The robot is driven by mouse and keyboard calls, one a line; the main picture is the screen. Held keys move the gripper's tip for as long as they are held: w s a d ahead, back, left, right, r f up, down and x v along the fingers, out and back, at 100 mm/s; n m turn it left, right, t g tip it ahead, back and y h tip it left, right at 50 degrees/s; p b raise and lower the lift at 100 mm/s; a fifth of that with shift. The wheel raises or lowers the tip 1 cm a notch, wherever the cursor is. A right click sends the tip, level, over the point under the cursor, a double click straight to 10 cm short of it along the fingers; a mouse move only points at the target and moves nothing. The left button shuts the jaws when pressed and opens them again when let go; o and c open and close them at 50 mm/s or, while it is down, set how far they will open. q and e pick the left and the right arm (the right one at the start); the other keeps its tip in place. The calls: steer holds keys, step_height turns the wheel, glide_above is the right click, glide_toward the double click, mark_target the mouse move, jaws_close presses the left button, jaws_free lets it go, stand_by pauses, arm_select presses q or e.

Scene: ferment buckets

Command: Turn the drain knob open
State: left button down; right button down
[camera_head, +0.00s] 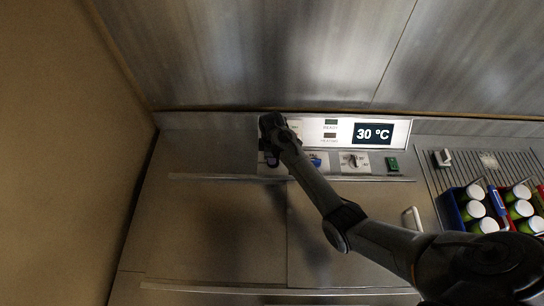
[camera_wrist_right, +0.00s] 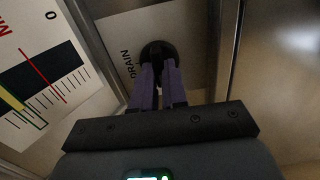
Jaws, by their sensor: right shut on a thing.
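The drain knob (camera_wrist_right: 158,50) is a dark round knob beside the printed word DRAIN in the right wrist view. My right gripper (camera_wrist_right: 159,70) has its two purple fingers close together and shut on the knob, covering part of it. In the head view my right gripper (camera_head: 271,158) is at the left end of the control panel (camera_head: 312,132), and the arm and hand hide the knob there. My left gripper is in neither view.
A gauge (camera_wrist_right: 45,75) with a red needle is beside the drain plate in the wrist view. In the head view, a 30 °C display (camera_head: 373,133), a blue knob (camera_head: 316,160), a dial (camera_head: 353,160) and a green switch (camera_head: 392,164) are to the right. Green-and-white jars (camera_head: 475,210) stand farther right.

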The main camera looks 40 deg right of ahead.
steer(key=m, duration=0.4)
steer(key=shift+m, duration=0.4)
steer(key=m, duration=0.4)
steer(key=shift+w+d+m, duration=0.1)
steer(key=shift+m, duration=0.2)
steer(key=m, duration=0.4)
steer(key=shift+r, duration=0.1)
steer(key=shift+d+m, duration=0.1)
steer(key=shift+m, duration=2)
steer(key=c, duration=1.2)
jaws_free()
steer(key=shift+o, duration=0.2)
step_height(320, 180, up, 11)
